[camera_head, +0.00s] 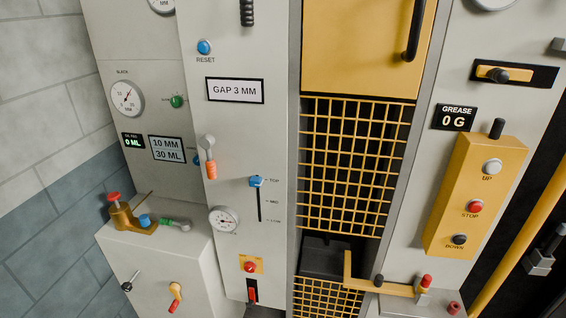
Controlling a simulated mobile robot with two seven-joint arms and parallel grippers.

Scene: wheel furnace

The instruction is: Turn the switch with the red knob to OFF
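Several red-ended controls show, and I cannot tell for certain which is the switch with the red knob; no OFF lettering is readable. A red round knob (250,267) sits on a small yellow plate low on the middle panel. A red lever (252,294) in a dark slot is just below it. A turn handle with a red end (175,297) slants down on the front of the low left cabinet. A red-topped knob (114,197) stands on a brass-coloured device on that cabinet. Neither of my grippers shows clearly in view.
A yellow grid guard (352,165) fills the centre below a yellow door (365,45). A yellow button box (475,195) with UP, STOP and DOWN juts out at right. A yellow bar (380,288) projects low at centre right. A brick wall (45,110) bounds the left.

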